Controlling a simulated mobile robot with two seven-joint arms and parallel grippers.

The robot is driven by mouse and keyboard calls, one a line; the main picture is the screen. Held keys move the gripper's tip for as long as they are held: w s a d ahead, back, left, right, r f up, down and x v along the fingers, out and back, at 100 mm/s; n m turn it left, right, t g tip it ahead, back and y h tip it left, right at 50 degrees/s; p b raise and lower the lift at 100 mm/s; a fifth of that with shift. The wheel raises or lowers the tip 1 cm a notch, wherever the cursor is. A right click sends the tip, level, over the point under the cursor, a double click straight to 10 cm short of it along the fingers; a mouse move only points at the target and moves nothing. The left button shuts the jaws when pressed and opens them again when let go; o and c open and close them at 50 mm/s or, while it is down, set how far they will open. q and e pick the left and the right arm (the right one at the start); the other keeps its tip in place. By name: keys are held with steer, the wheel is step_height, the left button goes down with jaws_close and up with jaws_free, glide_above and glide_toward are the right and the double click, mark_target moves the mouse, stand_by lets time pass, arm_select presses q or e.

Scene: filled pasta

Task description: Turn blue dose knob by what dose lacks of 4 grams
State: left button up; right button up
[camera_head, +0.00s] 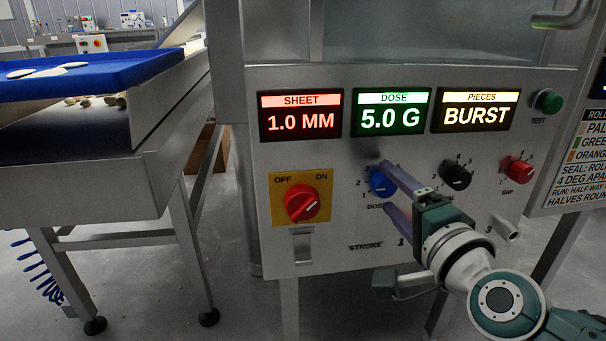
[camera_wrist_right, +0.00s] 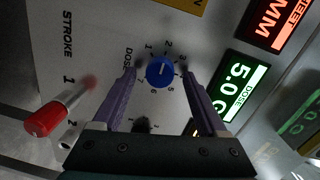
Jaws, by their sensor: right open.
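The blue dose knob (camera_head: 379,183) sits on the grey machine panel. It also shows in the right wrist view (camera_wrist_right: 160,72), with a short white mark on its face pointing roughly toward the 2 of its numbered dial. The green dose display (camera_head: 390,116) reads 5.0 G. My right gripper (camera_head: 387,188) is open in front of the panel. In the right wrist view its two purple fingers (camera_wrist_right: 159,75) stand on either side of the knob, with a visible gap on each side. My left gripper is not in view.
The sheet display (camera_head: 300,120) reads 1.0 MM and the pieces display (camera_head: 476,116) reads BURST. A black knob (camera_head: 455,177) and a red knob (camera_head: 516,169) sit right of the dose knob. A red OFF/ON switch (camera_head: 301,203) is to its left. A blue tray (camera_head: 100,72) stands farther left.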

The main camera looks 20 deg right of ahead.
steer(key=s+a+p, duration=0.1)
steer(key=s+p, duration=0.2)
steer(key=s, duration=0.6)
steer(key=shift+s+a+r, duration=0.3)
steer(key=shift+s+a, duration=0.05)
steer(key=shift+s, duration=0.05)
